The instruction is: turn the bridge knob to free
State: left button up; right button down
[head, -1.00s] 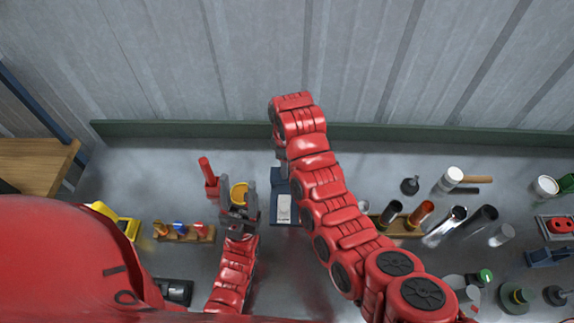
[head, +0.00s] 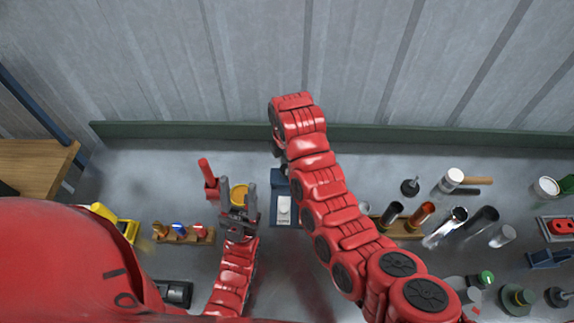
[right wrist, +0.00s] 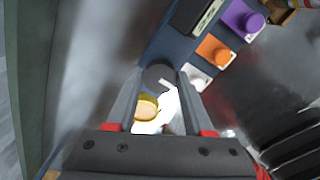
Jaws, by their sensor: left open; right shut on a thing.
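A dark grey round knob (right wrist: 159,76) with a white pointer mark stands on a blue panel (right wrist: 178,46) in the right wrist view. My right gripper (right wrist: 160,84) is shut on the knob, one finger on either side. I cannot read any marking around it. In the head view the blue panel (head: 280,181) shows beside my right arm, which hides the knob and the right fingertips. My left gripper (head: 238,190) is open and empty, left of the panel, by a yellow round thing (head: 240,194).
Orange (right wrist: 215,51) and purple (right wrist: 242,19) blocks with round tops line the panel's edge. A red upright tool (head: 208,178) and a wooden rack (head: 184,234) are at the left. Metal tubes (head: 446,226) lie at the right. A wall closes the back.

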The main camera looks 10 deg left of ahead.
dwell(0.3)
jog(key=shift+c, duration=1.4)
grip_release()
jog(key=shift+r+p, duration=0.3)
jog(key=shift+r, duration=0.15)
notch_tip(320, 180, up, 6)
jog(key=shift+w+d+f+p, duration=0.1)
jog(key=shift+f+p, duration=0.05)
jog(key=shift+p, duration=1.1)
notch_tip(320, 180, up, 11)
jog(key=b, duration=0.1)
jog(key=shift+f, duration=0.1)
